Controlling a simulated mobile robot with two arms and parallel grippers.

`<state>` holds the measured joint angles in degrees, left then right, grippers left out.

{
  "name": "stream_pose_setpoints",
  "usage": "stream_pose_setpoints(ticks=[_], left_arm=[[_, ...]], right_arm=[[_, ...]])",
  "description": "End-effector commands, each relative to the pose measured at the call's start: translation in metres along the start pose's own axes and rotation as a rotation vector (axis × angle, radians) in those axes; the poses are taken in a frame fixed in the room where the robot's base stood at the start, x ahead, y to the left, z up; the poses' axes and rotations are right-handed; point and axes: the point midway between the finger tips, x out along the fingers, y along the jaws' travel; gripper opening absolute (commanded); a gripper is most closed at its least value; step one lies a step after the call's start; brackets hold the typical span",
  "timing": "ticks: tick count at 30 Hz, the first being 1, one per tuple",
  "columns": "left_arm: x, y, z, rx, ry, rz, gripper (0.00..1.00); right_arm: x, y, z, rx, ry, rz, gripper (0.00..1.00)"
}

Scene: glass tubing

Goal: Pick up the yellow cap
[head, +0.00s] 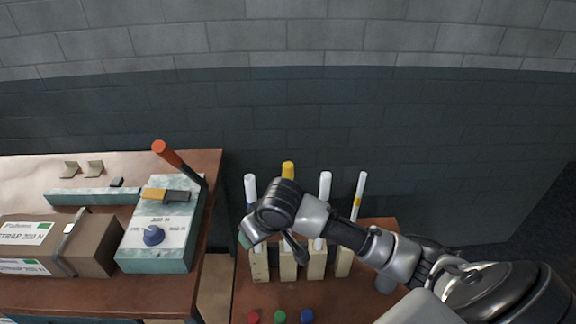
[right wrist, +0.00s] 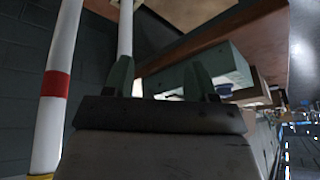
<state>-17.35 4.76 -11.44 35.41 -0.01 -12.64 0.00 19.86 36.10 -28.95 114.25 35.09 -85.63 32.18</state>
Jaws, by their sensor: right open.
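The yellow cap (head: 288,169) sits at the top of an upright tube in the head view, second from the left in a row of tubes. My right arm crosses in front of that tube and hides part of it. My right gripper (head: 245,240) is left of and below the cap. In the right wrist view its two greenish fingers (right wrist: 159,80) are apart with nothing held between them. A white tube (right wrist: 125,28) shows behind the left finger; I cannot tell whether they touch. The yellow cap is not clear in that view. My left gripper is not in view.
White tubes (head: 325,186) stand in pale wooden blocks (head: 317,262) on a small brown table. Red (head: 253,317), green (head: 280,316) and blue (head: 307,316) pieces lie in front. Left, a bench holds a lever machine (head: 160,235) and a cardboard box (head: 95,252).

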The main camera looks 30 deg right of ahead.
Motion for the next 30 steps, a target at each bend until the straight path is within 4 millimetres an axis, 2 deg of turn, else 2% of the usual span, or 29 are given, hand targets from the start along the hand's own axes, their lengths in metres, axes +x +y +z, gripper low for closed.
stream_pose_setpoints(ticks=[1, 3, 6, 9, 12, 15, 19, 27, 30], left_arm=[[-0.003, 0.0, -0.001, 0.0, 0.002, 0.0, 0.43], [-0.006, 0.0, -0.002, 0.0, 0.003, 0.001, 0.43], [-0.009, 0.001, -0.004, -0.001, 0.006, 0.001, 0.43], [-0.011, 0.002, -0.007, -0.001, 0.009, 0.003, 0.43], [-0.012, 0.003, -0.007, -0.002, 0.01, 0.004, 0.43], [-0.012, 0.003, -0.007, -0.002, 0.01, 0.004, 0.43], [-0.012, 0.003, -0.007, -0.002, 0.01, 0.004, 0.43], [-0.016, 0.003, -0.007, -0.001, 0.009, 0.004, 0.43], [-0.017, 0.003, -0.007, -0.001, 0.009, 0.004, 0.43]], right_arm=[[-0.026, 0.009, -0.022, 0.004, 0.013, 0.028, 0.57], [-0.06, 0.019, -0.043, 0.034, 0.009, 0.064, 0.57], [-0.108, 0.037, -0.062, 0.093, -0.005, 0.127, 0.57], [-0.15, 0.053, -0.071, 0.161, -0.016, 0.185, 0.57], [-0.182, 0.068, -0.076, 0.232, -0.022, 0.23, 0.57], [-0.199, 0.08, -0.08, 0.298, -0.024, 0.252, 0.57], [-0.202, 0.089, -0.083, 0.342, -0.025, 0.26, 0.57], [-0.164, 0.098, -0.081, 0.346, -0.026, 0.259, 0.57], [-0.156, 0.1, -0.081, 0.344, -0.024, 0.258, 0.57]])
